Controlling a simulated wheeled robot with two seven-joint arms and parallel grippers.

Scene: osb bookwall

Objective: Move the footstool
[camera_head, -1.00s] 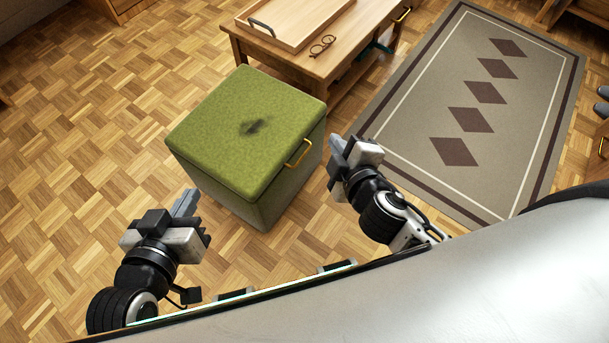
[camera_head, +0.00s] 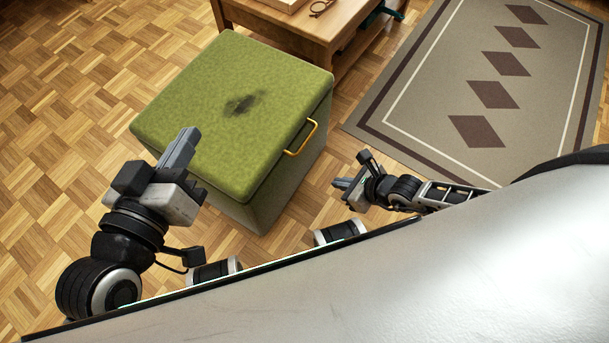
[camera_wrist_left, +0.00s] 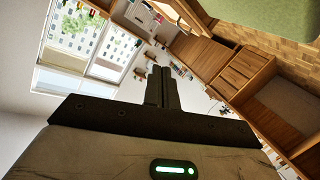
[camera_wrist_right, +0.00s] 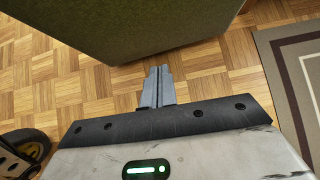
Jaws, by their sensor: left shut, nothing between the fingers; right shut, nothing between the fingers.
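The footstool (camera_head: 225,95) is a green upholstered cube with a dark smudge on its lid and a yellow handle (camera_head: 301,137) on its right side. It stands on the floor in front of me. My left gripper (camera_head: 182,148) is shut and empty, in front of the footstool's near left side and overlapping it in the head view. My right gripper (camera_head: 340,184) is shut and empty, low to the right of the footstool's near corner. In the right wrist view the fingers (camera_wrist_right: 156,88) point toward the footstool's side (camera_wrist_right: 130,25), with floor showing between. In the left wrist view a green corner (camera_wrist_left: 270,15) shows top right.
A wooden table (camera_head: 300,30) stands close behind the footstool, with glasses (camera_head: 322,8) on it. A grey rug (camera_head: 430,110) with brown diamonds lies to the right. The parquet floor (camera_head: 70,110) on the left is clear.

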